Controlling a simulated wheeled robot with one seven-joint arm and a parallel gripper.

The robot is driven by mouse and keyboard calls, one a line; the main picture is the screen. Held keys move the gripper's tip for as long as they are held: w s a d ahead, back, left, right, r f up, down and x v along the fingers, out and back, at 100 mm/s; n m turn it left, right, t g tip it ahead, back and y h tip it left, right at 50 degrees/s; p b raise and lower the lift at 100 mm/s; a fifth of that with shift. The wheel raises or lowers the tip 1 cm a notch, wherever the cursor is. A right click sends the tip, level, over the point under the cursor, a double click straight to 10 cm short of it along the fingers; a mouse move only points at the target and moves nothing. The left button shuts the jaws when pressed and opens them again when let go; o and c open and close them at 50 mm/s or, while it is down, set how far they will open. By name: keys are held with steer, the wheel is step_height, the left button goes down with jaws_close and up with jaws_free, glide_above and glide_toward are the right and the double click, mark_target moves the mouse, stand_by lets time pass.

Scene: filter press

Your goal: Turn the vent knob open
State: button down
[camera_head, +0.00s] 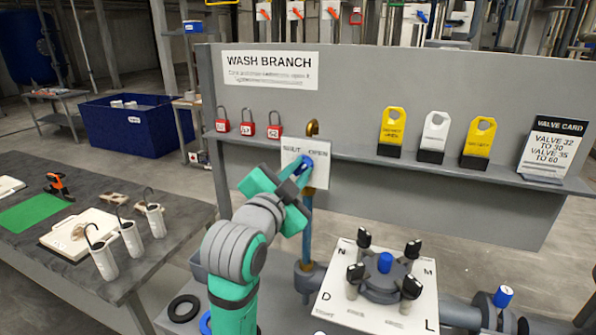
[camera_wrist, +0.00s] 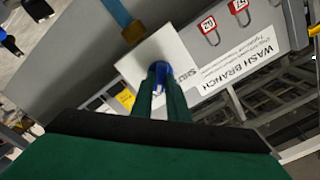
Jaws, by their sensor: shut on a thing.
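The vent knob (camera_head: 307,163) is a small blue knob on a white plate (camera_head: 318,150) marked SHUT on the left and OPEN on the right. The plate sits on a vertical pipe in front of the grey WASH BRANCH panel. My gripper (camera_head: 300,170) reaches up from below left, with its green fingers shut on the knob. In the wrist view the fingertips (camera_wrist: 161,78) close around the blue knob (camera_wrist: 160,70), which they partly hide. The white plate (camera_wrist: 140,62) appears rotated behind it. I cannot tell the knob's exact angle.
Red padlocks (camera_head: 247,123) stand on the panel's shelf at left, with yellow and white tags (camera_head: 435,131) and a valve card (camera_head: 553,146) at right. Below is a valve plate (camera_head: 345,308) with several black-handled knobs. A grey bench (camera_head: 175,225) with white canisters is at left.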

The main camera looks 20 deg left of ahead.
steer(key=shift+m, duration=0.3)
steer(key=c, duration=1.7)
jaws_free()
steer(key=shift+w, duration=0.1)
steer(key=shift+d, duration=0.1)
steer(key=s, duration=1.1)
steer(key=shift+a, duration=0.2)
steer(key=shift+w, duration=0.1)
